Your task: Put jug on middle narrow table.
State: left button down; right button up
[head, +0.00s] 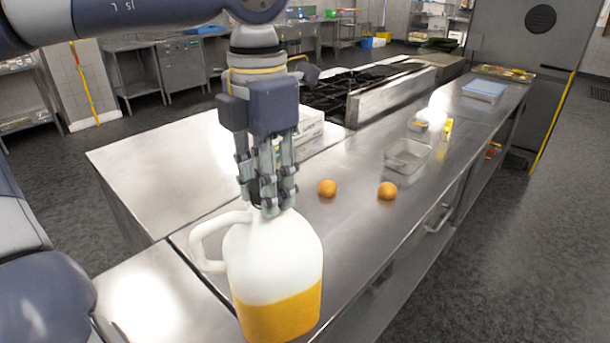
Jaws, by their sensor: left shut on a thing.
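The jug (275,258) is a white plastic jug with a side handle and an orange-yellow lower part. It is upright in the lower middle of the head view. My left gripper (268,205) comes down from above and is shut on the jug's top, hiding its neck and cap. The narrow steel table (345,225) runs from below the jug toward the back right. I cannot tell whether the jug's base touches a surface. My right gripper is not in view.
Two oranges (327,188) (387,190) lie on the narrow table behind the jug. A clear tray (407,155), a yellow item (447,128) and a blue-lidded container (484,89) stand farther back. A stove (365,88) adjoins at the back. The steel surface around the oranges has free room.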

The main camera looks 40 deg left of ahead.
pick_arm(q)
jog(key=w+a+f+p, duration=0.4)
jog(key=w+a+p, duration=0.4)
jog(key=w+a, duration=0.2)
jog(key=shift+w+f, duration=0.3)
jog(key=shift+w, duration=0.8)
jog(key=shift+a, duration=0.1)
jog(key=c, duration=1.5)
grip_release()
jog(key=shift+s+f, duration=0.15)
jog(key=shift+f, duration=0.1)
jog(key=o, duration=0.3)
jog(key=shift+o, duration=0.2)
jog(key=shift+r, duration=0.1)
jog(key=shift+s, duration=0.15)
